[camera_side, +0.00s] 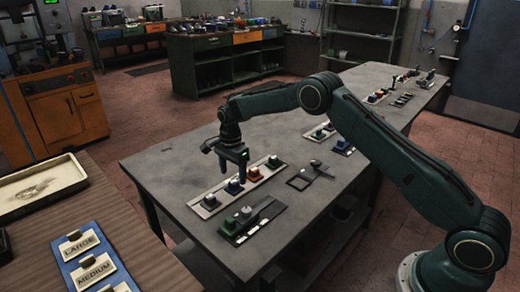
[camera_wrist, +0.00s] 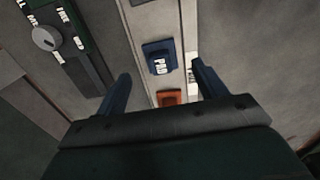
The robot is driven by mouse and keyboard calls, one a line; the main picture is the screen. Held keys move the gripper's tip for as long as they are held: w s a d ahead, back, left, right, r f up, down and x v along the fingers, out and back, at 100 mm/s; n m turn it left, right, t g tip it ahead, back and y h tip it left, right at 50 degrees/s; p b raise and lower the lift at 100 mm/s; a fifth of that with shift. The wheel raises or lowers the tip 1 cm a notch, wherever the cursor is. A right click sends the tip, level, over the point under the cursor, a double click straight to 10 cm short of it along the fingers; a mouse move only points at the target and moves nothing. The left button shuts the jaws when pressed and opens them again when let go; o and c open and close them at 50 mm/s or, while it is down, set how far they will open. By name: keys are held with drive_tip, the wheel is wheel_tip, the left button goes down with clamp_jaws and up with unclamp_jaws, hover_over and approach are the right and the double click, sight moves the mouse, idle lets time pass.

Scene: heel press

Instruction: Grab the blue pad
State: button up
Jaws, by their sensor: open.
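The blue pad (camera_wrist: 160,57) is a small dark blue block with a white "PAD" label, on a pale strip (camera_wrist: 139,75) in the wrist view. In the side view the blue pad (camera_side: 234,187) sits on the strip between a dark block and an orange block. My gripper (camera_side: 232,172) is over the strip, fingers pointing down, just above the blue pad. In the wrist view my gripper (camera_wrist: 161,72) is open, with one finger on each side of the pad's line. The fingers appear apart from the pad; the exact height is hard to tell.
An orange block (camera_wrist: 169,97) lies close to the pad on the strip. A dark panel (camera_side: 262,220) with a green block and a knob is beside the strip. A flat grey frame (camera_side: 300,183) lies to the right. The table's left part is bare.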

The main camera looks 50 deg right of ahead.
sight(233, 182)
drive_tip(key=shift+a+f, duration=0.1)
drive_tip(key=shift+f, duration=2.15)
drive_tip(key=c, duration=1.1)
drive_tip(key=shift+r, duration=0.15)
wheel_tip(233, 182, up, 20)
drive_tip(key=shift+f, duration=0.1)
